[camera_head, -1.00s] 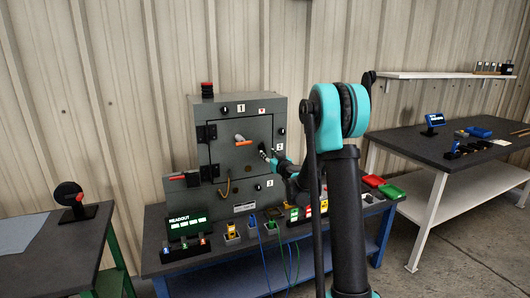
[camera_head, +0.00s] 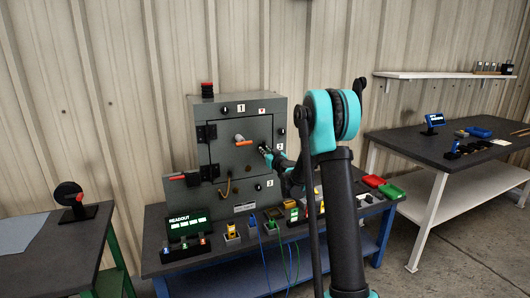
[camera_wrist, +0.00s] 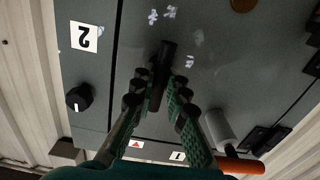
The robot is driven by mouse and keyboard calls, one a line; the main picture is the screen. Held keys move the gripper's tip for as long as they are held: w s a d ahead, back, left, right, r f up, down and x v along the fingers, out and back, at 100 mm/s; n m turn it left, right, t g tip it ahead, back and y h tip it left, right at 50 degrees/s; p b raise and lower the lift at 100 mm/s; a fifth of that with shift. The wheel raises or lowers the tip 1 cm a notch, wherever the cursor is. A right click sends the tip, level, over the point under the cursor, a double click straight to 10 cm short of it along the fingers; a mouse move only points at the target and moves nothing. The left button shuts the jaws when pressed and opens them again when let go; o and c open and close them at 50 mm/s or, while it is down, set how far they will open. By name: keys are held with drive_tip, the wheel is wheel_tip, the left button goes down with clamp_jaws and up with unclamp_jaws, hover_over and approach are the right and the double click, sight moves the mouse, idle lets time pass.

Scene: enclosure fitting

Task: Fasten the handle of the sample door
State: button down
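A grey door (camera_head: 228,158) is set in the front of the grey enclosure (camera_head: 258,104). An orange-gripped lever (camera_head: 243,141) sits near the door's upper middle; it also shows at the lower right of the wrist view (camera_wrist: 240,166). A black bar handle (camera_wrist: 161,72) stands on the door's edge side in the wrist view, slightly tilted. My gripper (camera_wrist: 160,92) has its green fingers on either side of this handle. The fingers look open, with narrow gaps to the handle; contact is hard to judge. In the head view my gripper (camera_head: 268,152) is at the door's right edge.
A black knob (camera_wrist: 79,97) beside label 2 is close to my fingers. Black hinges (camera_head: 206,133) are on the door's left. A readout (camera_head: 182,226) and several small parts crowd the bench in front. Side tables stand left and right (camera_head: 462,145).

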drive_tip(key=shift+m, duration=1.5)
drive_tip(key=c, duration=1.5)
unclamp_jaws()
drive_tip(key=shift+o, duration=0.2)
drive_tip(key=shift+s, duration=0.1)
drive_tip(key=v, duration=1.2)
